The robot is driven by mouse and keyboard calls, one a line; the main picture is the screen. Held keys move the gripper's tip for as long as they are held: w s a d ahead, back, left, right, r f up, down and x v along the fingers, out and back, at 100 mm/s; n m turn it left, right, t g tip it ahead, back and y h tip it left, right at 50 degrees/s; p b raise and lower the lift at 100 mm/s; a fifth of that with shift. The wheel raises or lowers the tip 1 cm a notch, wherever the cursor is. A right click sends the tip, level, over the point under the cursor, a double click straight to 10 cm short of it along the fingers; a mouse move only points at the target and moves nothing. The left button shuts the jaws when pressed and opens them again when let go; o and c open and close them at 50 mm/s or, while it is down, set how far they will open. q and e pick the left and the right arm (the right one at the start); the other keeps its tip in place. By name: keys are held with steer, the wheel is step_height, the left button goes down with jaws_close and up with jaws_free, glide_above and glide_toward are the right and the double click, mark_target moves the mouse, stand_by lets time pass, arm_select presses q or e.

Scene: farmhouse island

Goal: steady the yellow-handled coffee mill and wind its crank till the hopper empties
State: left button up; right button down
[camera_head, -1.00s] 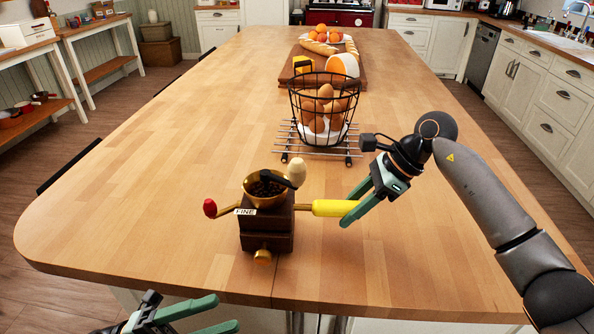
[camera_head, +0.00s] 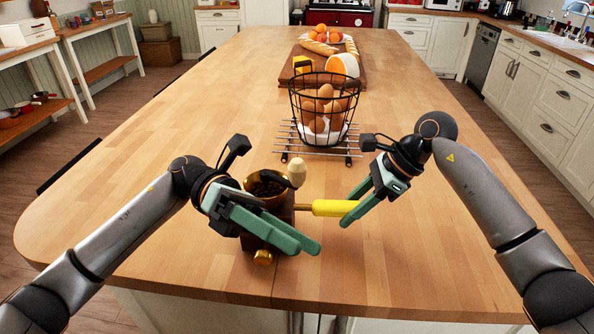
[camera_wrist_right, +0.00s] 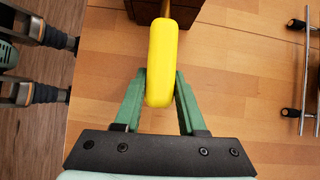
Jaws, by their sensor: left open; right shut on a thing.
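The coffee mill has a dark wooden body (camera_head: 284,214) and a brass hopper (camera_head: 249,196) with dark contents inside. A cream knob (camera_head: 297,172) of its crank stands up at the hopper's right. Its yellow handle (camera_head: 328,208) points right. My right gripper (camera_head: 352,207) is shut on the yellow handle; the right wrist view shows the handle (camera_wrist_right: 162,62) between the green fingers (camera_wrist_right: 158,98). My left gripper (camera_head: 306,247) is open in front of the mill, over it in the picture, hiding much of its body, the FINE label and the red knob. Contact there cannot be told.
A black wire basket of eggs (camera_head: 324,108) stands on a metal rack (camera_head: 285,138) just behind the mill. Further back is a wooden board (camera_head: 370,82) with bread and cheese. The tabletop (camera_head: 130,160) is clear at left. The front edge is close.

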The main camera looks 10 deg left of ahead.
arm_select(q)
step_height(320, 180, up, 4)
steer(key=w+d+m+y, duration=0.1)
steer(key=d+m+y, duration=0.2)
steer(key=y, duration=0.1)
step_height(320, 180, up, 3)
steer(key=t+y, duration=0.5)
steer(key=t, duration=0.5)
glide_above(290, 160)
steer(key=a, duration=0.3)
steer(key=x, duration=0.8)
steer(key=shift+s+f, duration=0.1)
steer(key=shift+f, duration=0.05)
steer(key=shift+c, duration=0.4)
jaws_close()
